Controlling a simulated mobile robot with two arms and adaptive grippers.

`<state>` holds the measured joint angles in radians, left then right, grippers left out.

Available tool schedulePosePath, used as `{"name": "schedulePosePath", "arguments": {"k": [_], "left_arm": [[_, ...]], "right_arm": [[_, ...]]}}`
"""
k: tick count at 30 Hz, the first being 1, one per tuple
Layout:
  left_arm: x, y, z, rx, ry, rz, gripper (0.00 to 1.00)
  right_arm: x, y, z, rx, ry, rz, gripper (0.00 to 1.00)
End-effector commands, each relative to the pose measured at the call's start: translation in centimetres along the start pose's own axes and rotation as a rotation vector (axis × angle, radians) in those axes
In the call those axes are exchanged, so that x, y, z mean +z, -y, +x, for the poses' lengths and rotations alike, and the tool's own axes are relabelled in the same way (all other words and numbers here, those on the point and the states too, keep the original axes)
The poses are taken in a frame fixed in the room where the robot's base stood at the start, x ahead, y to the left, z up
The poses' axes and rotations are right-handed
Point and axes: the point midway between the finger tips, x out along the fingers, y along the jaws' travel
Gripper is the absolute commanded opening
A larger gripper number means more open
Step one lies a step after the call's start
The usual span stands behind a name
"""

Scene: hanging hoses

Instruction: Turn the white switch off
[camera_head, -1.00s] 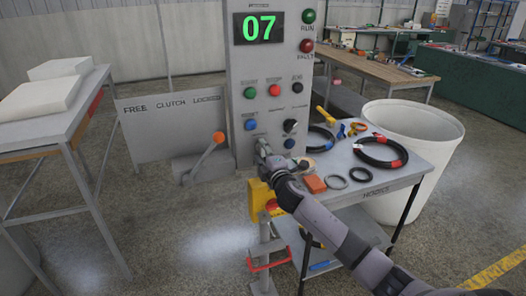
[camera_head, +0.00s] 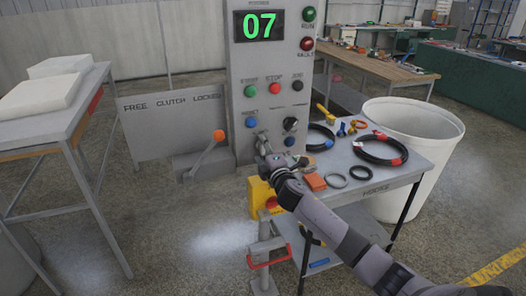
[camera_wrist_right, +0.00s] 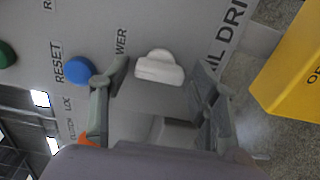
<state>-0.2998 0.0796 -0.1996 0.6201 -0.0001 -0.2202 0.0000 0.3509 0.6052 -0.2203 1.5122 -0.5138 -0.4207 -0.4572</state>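The white switch (camera_wrist_right: 160,67) sits on the grey panel beside the blue reset button, with lettering ending in "WER" next to it. My right gripper (camera_wrist_right: 158,76) is open in the right wrist view, one finger on either side of the switch. I cannot tell if the fingers touch it. In the head view my right gripper (camera_head: 262,143) is at the lower left of the machine's control panel (camera_head: 270,105) and hides the switch. My left gripper is not in view.
A blue button (camera_wrist_right: 79,71) is close to one finger. An orange-knobbed lever (camera_head: 218,136) stands left of the panel, and a yellow box (camera_head: 262,197) is below. A table (camera_head: 405,172) with hoses and rings is at right, with a white bin (camera_head: 425,135) behind it.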

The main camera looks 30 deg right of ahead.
Motion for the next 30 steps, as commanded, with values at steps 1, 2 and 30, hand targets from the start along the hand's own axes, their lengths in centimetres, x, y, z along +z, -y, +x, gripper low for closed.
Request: {"name": "schedulePosePath", "arguments": {"k": [1, 2, 30], "left_arm": [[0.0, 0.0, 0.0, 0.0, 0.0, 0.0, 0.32], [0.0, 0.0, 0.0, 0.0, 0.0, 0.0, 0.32], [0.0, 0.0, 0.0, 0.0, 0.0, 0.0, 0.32]], "right_arm": [[0.0, 0.0, 0.0, 0.0, 0.0, 0.001, 0.6], [0.0, 0.0, 0.0, 0.001, 0.0, 0.001, 0.6], [0.0, 0.1, -10.8, -0.001, -0.001, 0.001, 0.6]]}}
